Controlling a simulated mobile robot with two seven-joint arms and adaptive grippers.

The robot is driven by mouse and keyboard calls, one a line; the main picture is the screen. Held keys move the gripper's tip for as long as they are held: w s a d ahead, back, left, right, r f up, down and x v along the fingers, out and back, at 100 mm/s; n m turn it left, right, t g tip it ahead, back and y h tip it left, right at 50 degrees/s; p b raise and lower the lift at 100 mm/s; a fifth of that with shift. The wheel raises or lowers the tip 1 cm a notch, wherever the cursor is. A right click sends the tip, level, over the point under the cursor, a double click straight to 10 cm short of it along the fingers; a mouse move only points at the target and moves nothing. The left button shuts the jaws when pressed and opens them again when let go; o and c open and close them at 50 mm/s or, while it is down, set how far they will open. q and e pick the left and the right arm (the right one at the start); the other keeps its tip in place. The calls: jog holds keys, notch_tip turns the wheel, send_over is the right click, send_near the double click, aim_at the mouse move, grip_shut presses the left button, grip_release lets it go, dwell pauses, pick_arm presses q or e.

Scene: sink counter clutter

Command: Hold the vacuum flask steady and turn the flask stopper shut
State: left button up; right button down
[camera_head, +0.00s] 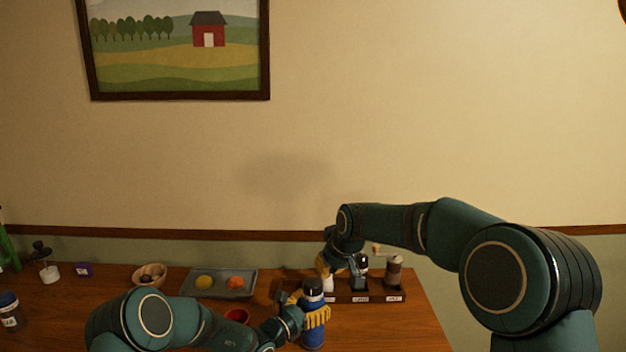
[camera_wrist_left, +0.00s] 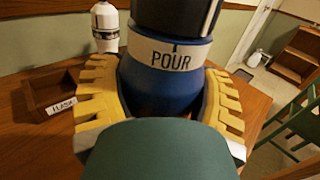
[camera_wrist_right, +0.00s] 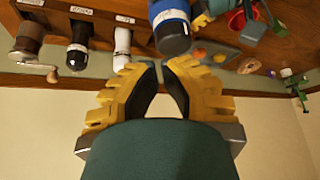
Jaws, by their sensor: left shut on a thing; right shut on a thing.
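The vacuum flask (camera_head: 313,312) stands upright at the front of the counter, blue with a white collar marked POUR (camera_wrist_left: 170,60). Its dark top, the flask stopper (camera_wrist_left: 178,16), sits on it; how tightly it is turned cannot be seen. My left gripper (camera_head: 318,315) is shut around the blue body, one yellow finger on each side. My right gripper (camera_wrist_right: 161,68) is beyond the flask, its fingertips close together just apart from the dark stopper end (camera_wrist_right: 173,45). What its jaws hold is not visible.
A dark wooden tray (camera_head: 375,299) with labelled slots stands behind right, holding a white bottle (camera_wrist_right: 122,42), a black-and-white bottle (camera_wrist_right: 77,45) and a grinder (camera_head: 394,272). A grey tray (camera_head: 220,291), a red cup (camera_head: 237,316) and a bowl (camera_head: 150,274) lie left. The front right counter is clear.

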aim_at(318, 295)
jog(key=c, duration=1.7)
grip_release()
jog(key=shift+a, duration=0.1)
grip_shut()
jog(key=shift+s+a+f, duration=0.25)
jog(key=shift+a+f, duration=0.3)
jog(key=shift+f, duration=0.45)
jog(key=shift+s+a+f, duration=0.25)
jog(key=shift+a+f, duration=0.25)
jog(key=shift+f, duration=0.5)
jog(key=shift+s+a+f, duration=0.25)
jog(key=shift+a+f, duration=0.3)
jog(key=shift+f, duration=0.45)
jog(key=shift+w, duration=0.15)
jog(key=shift+w+d, duration=0.3)
jog(key=shift+d, duration=0.55)
jog(key=shift+w+d, duration=0.55)
jog(key=shift+d, duration=0.05)
